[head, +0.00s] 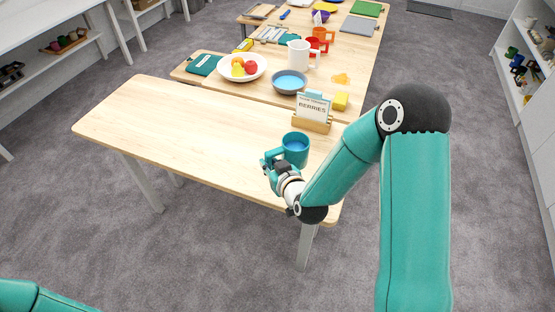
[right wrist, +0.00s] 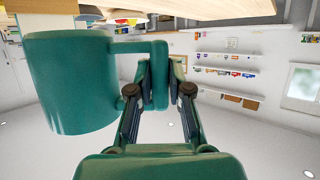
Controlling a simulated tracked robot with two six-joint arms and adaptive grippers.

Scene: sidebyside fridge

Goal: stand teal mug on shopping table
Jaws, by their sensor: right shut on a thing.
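The teal mug (head: 295,152) is upright with a blue inside, over the right part of the near pale wooden table (head: 190,130). My right gripper (head: 272,164) is shut on its handle from the front left. In the right wrist view, the mug (right wrist: 70,85) fills the left side and its handle (right wrist: 160,75) lies between the two fingers (right wrist: 158,95). Whether the mug's base touches the tabletop cannot be told. My left gripper is not in view; only a piece of my left arm shows at the lower left of the head view.
A berries sign (head: 313,107) in a wooden holder stands just behind the mug. Beyond it are a yellow block (head: 340,101), a blue-grey bowl (head: 290,82), a white pitcher (head: 299,55) and a fruit bowl (head: 243,67). The near table's left and middle are clear.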

